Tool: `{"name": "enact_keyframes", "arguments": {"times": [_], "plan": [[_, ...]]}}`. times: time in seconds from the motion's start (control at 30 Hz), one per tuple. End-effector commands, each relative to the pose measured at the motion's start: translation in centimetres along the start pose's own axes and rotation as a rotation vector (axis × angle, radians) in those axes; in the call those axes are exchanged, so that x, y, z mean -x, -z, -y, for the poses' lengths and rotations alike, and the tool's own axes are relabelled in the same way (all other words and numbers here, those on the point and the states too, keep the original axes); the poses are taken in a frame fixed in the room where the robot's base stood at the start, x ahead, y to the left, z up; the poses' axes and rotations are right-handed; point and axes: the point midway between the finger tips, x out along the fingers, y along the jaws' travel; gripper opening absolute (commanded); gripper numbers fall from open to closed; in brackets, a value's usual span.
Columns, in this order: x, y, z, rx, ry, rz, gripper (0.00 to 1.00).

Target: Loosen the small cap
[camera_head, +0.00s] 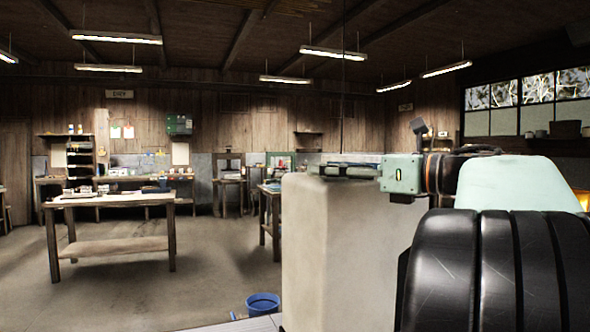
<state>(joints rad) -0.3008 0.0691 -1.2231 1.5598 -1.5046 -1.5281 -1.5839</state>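A large pale block (330,255), which looks like the mould, stands upright right of the middle in the head view. A thin dark line runs from the ceiling down toward its top. My arm comes in from the right, and my gripper (330,170) lies level along the block's top edge, pointing left. The gripper is small and dark here, so I cannot tell its finger opening or whether it touches the block. I cannot make out the small cap; the block's far side and part of its top are hidden.
A blue bucket (263,303) stands on the floor left of the block. A wooden table (115,198) with items stands at the left, and another table (268,208) is behind the block. The concrete floor between them is clear. Lamps hang overhead.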

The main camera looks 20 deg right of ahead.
Motion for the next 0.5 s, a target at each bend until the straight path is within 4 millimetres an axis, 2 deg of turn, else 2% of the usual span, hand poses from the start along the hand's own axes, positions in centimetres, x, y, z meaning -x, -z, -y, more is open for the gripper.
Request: {"name": "enact_keyframes", "arguments": {"times": [0.33,0.5], "plan": [[0.4,0.0,0.1,0.000,0.002,0.000,0.47],[2.6,0.0,0.1,0.000,0.005,0.001,0.47]]}}
